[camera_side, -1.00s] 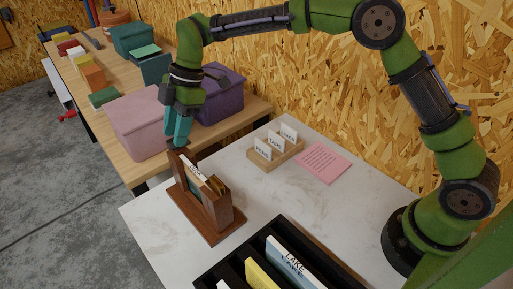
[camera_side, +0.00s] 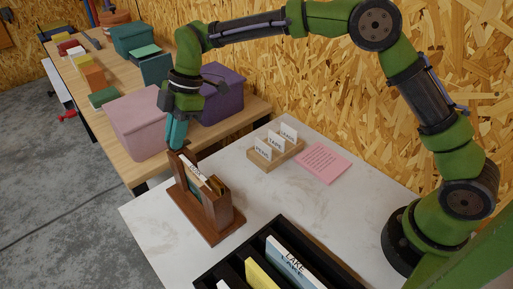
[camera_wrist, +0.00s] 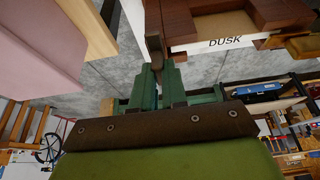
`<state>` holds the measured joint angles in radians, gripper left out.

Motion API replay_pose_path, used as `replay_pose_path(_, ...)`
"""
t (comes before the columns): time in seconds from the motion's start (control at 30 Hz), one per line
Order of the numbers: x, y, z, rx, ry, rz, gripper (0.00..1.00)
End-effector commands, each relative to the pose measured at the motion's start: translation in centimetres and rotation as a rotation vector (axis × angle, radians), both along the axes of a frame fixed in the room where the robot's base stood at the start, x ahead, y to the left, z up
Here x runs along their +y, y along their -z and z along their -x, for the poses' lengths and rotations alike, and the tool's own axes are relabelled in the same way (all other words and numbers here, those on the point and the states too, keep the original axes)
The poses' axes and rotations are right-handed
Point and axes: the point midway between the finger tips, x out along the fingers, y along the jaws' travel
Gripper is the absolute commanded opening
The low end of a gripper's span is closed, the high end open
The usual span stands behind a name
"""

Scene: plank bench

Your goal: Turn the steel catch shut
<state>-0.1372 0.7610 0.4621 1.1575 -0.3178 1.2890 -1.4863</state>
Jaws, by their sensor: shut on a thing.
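A dark brown wooden stand (camera_side: 215,210) sits on the white table, holding a card edged in white; its label reads DUSK in the wrist view (camera_wrist: 225,42). The steel catch (camera_wrist: 154,47) is a grey-brown lever at the end of the stand, seen in the wrist view. My gripper (camera_side: 176,147) points down at the stand's far left end in the side view. In the wrist view its teal fingers (camera_wrist: 158,82) are closed on the catch's end. The catch's pivot and exact angle are hard to make out.
A black tray (camera_side: 205,281) with upright books stands at the front. A small wooden rack (camera_side: 268,160) with word cards and a pink note (camera_side: 322,163) lie behind. Pink (camera_side: 138,122) and purple (camera_side: 218,95) bins stand close beyond my gripper.

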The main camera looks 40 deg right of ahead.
Motion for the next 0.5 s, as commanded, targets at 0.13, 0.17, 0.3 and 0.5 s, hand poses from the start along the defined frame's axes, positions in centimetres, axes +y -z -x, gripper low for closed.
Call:
replay_pose_path(0.13, -0.07, 0.07, 0.04, 0.002, 0.035, 0.002, 0.00)
replay_pose_path(0.17, -0.08, 0.08, 0.06, 0.002, 0.048, 0.002, 0.00)
replay_pose_path(0.3, -0.11, 0.10, 0.13, 0.003, 0.124, 0.004, 0.00)
replay_pose_path(0.5, -0.08, 0.11, 0.29, 0.003, 0.291, 0.004, 0.00)
